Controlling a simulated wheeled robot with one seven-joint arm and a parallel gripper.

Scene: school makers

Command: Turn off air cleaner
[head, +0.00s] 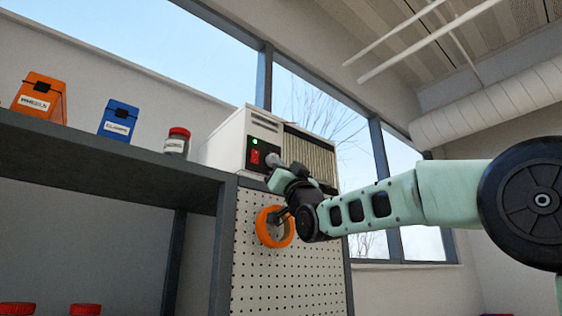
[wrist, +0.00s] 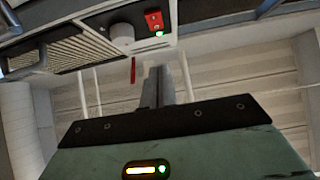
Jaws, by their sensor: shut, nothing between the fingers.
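The air cleaner (head: 232,135) is a white box with a dark grille, standing on top of a pegboard cabinet. Its front has a red switch (head: 255,157), a lit green light (head: 254,141) and a grey knob (head: 272,160). My gripper (head: 275,177) is just below and right of the switch, close to the knob; contact cannot be told. In the wrist view the air cleaner appears inverted at the top, with the red switch (wrist: 153,20), the lit green light and the knob (wrist: 121,32). My gripper (wrist: 160,75) is shut and empty, pointing up towards the switch panel.
An orange ring (head: 262,231) hangs on the pegboard (head: 300,275) below my gripper. A grey shelf (head: 120,155) at left holds an orange bin (head: 40,97), a blue bin (head: 118,120) and a red-lidded jar (head: 177,142). Windows are behind.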

